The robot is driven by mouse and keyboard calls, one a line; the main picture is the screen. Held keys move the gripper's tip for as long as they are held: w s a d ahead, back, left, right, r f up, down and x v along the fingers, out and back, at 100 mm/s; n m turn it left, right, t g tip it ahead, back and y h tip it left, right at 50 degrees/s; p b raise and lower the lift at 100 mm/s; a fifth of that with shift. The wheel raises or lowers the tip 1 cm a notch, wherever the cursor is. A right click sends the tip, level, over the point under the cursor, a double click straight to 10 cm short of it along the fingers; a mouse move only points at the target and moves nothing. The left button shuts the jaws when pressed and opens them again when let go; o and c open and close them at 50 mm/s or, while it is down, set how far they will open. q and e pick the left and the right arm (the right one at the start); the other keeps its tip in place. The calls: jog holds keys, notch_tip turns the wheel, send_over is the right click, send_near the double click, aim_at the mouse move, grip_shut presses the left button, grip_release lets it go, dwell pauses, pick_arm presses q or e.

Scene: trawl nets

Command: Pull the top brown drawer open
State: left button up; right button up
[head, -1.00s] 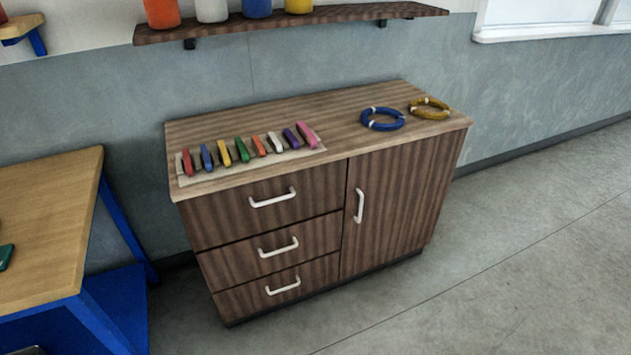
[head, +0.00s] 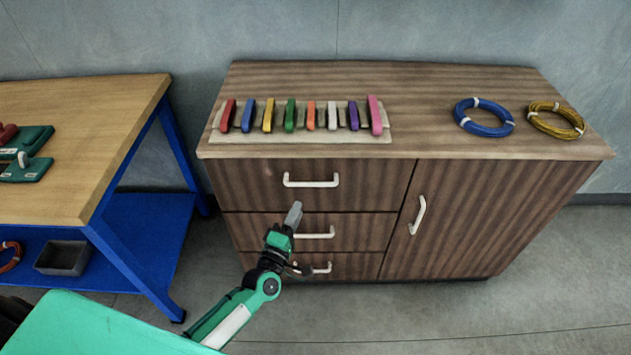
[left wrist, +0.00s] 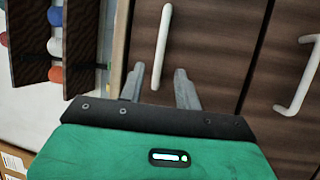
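The top brown drawer (head: 370,187) is the upper of three in the wooden cabinet, and it is closed. Its white bar handle (head: 311,181) is also in the left wrist view (left wrist: 162,47), just beyond the fingertips. My left gripper (head: 294,212) is in front of the drawers, a little below and left of the top handle. In the left wrist view, its two grey fingers (left wrist: 158,80) are apart, with nothing between them. The handle lies ahead of the gap and is not gripped. My right gripper is not in view.
The middle drawer handle (head: 318,234) is partly behind my left gripper. A door with a white handle (head: 418,215) is on the right. A blue-framed workbench (head: 85,150) stands left.

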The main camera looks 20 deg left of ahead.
aim_at(311, 183)
pick_arm(q)
jog(key=p+x, duration=0.1)
jog(key=x, duration=0.9)
jog(key=shift+w, duration=0.15)
grip_shut()
